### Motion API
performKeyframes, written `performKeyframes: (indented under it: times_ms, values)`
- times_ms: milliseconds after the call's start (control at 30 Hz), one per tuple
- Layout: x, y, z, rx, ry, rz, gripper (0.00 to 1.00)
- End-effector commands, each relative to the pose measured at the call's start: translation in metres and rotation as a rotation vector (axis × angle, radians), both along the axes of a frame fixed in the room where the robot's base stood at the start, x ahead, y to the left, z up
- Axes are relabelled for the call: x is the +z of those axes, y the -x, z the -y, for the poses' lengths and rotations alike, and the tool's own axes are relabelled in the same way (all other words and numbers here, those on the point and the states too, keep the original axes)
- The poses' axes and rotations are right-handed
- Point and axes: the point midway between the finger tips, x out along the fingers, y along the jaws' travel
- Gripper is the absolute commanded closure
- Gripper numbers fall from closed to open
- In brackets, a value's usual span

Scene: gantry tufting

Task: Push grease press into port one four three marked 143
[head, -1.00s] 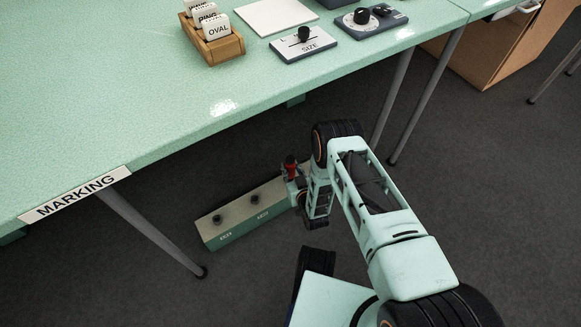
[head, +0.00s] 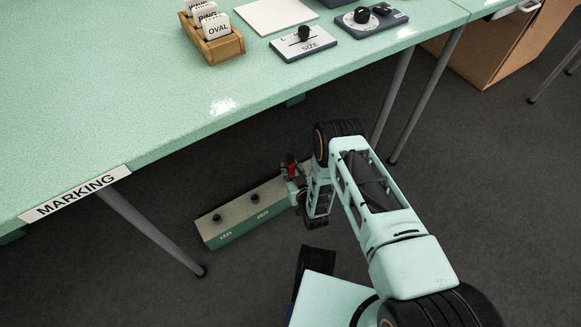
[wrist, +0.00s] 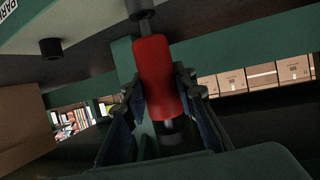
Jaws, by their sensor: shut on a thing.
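The red grease press (head: 291,169) stands upright at the far end of the long low green box. In the wrist view the press (wrist: 157,75) is a red cylinder with a dark narrow nose. My gripper (wrist: 155,105) is shut on the red body, one finger on each side. The nose lines up with a dark round fitting (wrist: 140,6) at the top edge; I cannot tell whether it is seated. In the head view my gripper (head: 295,188) is mostly hidden by my arm.
The long green box (head: 245,229) has two black fittings, one at its near end (head: 217,217) and one further along (head: 254,198). A green table (head: 110,110) marked MARKING overhangs this area, with grey legs (head: 150,232). Dark floor lies open around it.

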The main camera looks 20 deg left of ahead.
Motion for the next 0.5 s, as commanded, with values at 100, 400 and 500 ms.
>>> performKeyframes:
  times_ms: [100, 400, 500]
  values:
    - [-0.0012, -0.0001, -0.0001, 0.000, -0.001, 0.001, 1.00]
    - [-0.0071, -0.0007, -0.0003, 0.000, -0.001, 0.002, 1.00]
    - [-0.0092, -0.0006, -0.0003, 0.000, -0.001, 0.001, 1.00]
